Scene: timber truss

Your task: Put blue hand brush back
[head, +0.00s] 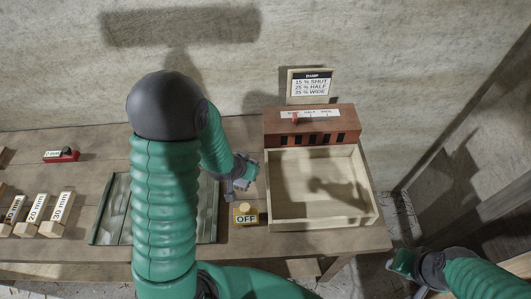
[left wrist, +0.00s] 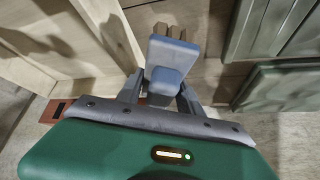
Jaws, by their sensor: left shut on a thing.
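The blue hand brush (left wrist: 172,54) has a blue-grey body, with brown bristles showing past its far end in the left wrist view. My left gripper (head: 237,187) is shut on it, and the fingers stand at either side of the blue body. In the head view the gripper is above the strip of table between the green metal tray and the open wooden box, and the brush is hard to make out there. My right gripper (head: 405,263) is low at the right, beyond the table's edge; its fingers cannot be made out.
The pale wooden box (head: 325,224) stands right of my left gripper, with a red-brown slotted block (head: 310,125) behind it. A yellow block marked OFF (head: 245,214) sits close in front. The green ribbed tray (head: 113,205) is left, partly behind my arm. Labelled wooden blocks (head: 36,212) stand far left.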

